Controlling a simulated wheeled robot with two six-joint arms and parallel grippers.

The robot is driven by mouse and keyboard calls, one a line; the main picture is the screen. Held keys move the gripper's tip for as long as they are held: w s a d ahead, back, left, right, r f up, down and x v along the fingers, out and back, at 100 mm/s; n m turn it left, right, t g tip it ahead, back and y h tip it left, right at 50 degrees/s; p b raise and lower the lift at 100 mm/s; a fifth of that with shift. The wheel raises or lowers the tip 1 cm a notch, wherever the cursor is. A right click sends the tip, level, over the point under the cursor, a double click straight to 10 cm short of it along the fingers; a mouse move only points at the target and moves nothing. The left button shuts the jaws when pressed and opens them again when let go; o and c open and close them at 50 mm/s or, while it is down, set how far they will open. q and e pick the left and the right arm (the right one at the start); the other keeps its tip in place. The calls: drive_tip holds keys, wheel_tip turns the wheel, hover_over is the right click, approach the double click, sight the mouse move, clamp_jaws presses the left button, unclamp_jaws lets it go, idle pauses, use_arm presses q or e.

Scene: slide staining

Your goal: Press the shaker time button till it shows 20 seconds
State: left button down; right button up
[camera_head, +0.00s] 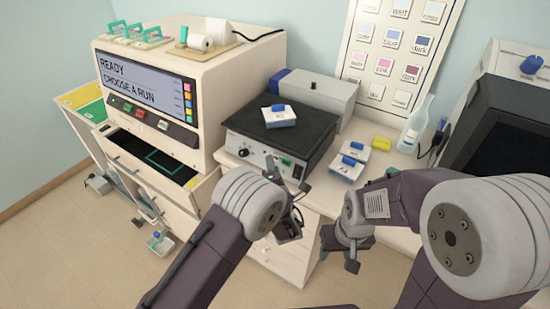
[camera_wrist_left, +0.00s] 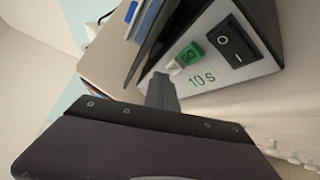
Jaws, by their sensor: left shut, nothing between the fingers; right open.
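The shaker (camera_head: 263,155) stands on the counter with a black top plate, and its front panel has a knob and a small green part. In the left wrist view, the panel reads "10 S" (camera_wrist_left: 202,79) in green, beside a green block (camera_wrist_left: 190,54) with a pale piece next to it. My left gripper (camera_head: 287,187) is shut and empty just in front of the panel. Its grey fingertip (camera_wrist_left: 161,90) is close to the pale piece; I cannot tell whether they touch. My right gripper (camera_head: 350,250) is open and empty, low in front of the counter.
A black rocker switch (camera_wrist_left: 236,43) sits beside the green block. A blue-and-white box (camera_head: 280,118) rests on the shaker plate. More such boxes (camera_head: 347,168), a yellow piece (camera_head: 381,144) and a flask (camera_head: 414,128) stand to the right. The stainer (camera_head: 190,90) is left.

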use_arm(q)
drive_tip(key=shift+w+d, duration=0.1)
idle(0.4)
drive_tip(key=shift+w+d+f, duration=0.15)
drive_tip(key=shift+w, duration=0.05)
drive_tip(key=shift+w+d+f+b, duration=0.1)
drive_tip(key=shift+w+d+b, duration=0.05)
drive_tip(key=shift+w+b, duration=0.15)
idle(0.6)
drive_tip(key=shift+s, duration=0.1)
drive_tip(key=shift+s+a+r+p, duration=0.3)
drive_tip(key=shift+s+a, duration=0.1)
drive_tip(key=shift+s, duration=0.1)
drive_tip(key=shift+s, duration=0.1)
drive_tip(key=s+a, duration=0.1)
drive_tip(key=s+r+p, duration=0.1)
drive_tip(key=s+a+p, duration=0.1)
drive_tip(key=shift+s+a+r, duration=0.3)
drive_tip(key=shift+a+r, duration=0.05)
drive_tip(key=shift+r, duration=0.05)
